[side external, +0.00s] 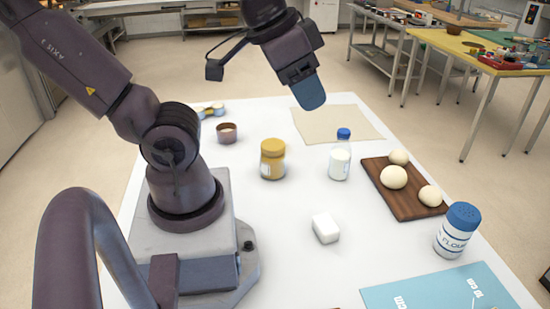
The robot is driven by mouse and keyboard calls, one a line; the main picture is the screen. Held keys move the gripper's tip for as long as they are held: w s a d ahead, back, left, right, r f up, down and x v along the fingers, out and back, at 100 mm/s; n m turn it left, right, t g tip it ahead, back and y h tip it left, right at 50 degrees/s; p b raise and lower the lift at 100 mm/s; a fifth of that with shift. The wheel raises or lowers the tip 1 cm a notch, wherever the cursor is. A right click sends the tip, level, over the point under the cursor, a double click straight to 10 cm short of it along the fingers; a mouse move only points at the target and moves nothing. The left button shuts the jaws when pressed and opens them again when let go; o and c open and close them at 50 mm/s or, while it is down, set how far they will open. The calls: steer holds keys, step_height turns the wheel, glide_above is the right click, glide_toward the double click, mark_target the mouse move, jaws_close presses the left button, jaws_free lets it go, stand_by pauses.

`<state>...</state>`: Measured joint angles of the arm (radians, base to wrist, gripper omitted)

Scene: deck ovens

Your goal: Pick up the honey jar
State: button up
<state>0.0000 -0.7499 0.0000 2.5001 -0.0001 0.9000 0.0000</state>
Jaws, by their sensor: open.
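The honey jar (272,160) is probably the amber-yellow jar with a pale label, standing upright near the middle of the white table. My gripper (311,104) is above the table, up and to the right of the jar in the picture, and apart from it. It points downward, with a blue fingertip showing in front of the beige cloth. It is open, and nothing shows in it. The gap between the fingers is hidden from this side.
A milk bottle (339,160) with a blue cap stands right of the jar. A wooden board (412,207) holds dough balls. A flour shaker (457,231), a white block (326,228), a small brown cup (227,133), a beige cloth (350,124) and a blue mat (420,290) lie around.

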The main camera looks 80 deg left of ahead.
steer(key=o, duration=1.1)
steer(key=shift+d+f, duration=0.1)
